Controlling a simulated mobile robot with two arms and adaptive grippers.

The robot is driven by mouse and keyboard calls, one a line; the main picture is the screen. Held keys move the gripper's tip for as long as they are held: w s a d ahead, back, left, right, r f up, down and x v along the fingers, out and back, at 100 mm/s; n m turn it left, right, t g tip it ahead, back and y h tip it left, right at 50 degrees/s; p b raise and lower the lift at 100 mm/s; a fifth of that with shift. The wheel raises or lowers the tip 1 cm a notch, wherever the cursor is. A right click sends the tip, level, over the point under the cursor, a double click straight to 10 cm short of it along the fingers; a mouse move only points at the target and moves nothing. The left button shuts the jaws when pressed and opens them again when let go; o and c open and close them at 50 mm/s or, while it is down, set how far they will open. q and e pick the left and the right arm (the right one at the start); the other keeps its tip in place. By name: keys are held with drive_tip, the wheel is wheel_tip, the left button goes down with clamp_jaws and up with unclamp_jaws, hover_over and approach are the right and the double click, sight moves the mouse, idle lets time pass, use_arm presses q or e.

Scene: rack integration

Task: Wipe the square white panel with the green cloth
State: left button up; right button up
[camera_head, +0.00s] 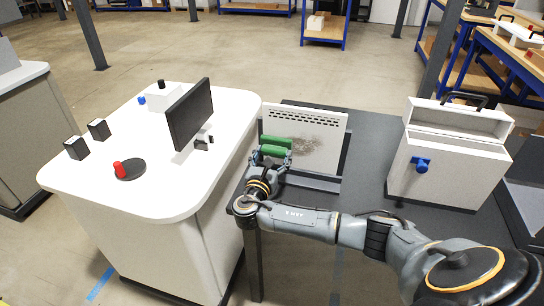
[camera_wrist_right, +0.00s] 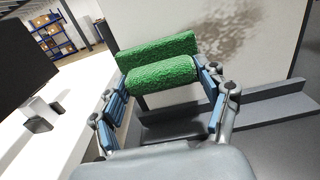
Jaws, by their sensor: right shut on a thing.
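The square white panel (camera_head: 330,133) stands upright on the dark table, with a row of dark slots along its top and a brownish smudge on its face. The smudge also shows in the right wrist view, on the panel (camera_wrist_right: 272,48). My right gripper (camera_head: 271,156) is at the panel's left part, shut on the green cloth (camera_head: 276,143). In the right wrist view the green cloth (camera_wrist_right: 160,74) is a thick folded roll between the blue finger pads. The cloth is close to the panel face; I cannot tell if it touches. My left gripper is not in view.
The panel sits in a grey stand (camera_head: 312,183) on the dark table (camera_head: 371,150). To its right is a white case (camera_head: 440,174) with a blue knob. At left, a white counter (camera_head: 160,195) holds a monitor (camera_head: 190,112), a red item on a dark disc, and small black boxes.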

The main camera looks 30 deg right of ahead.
drive_tip(key=shift+w+d, duration=0.3)
drive_tip(key=shift+d, duration=0.05)
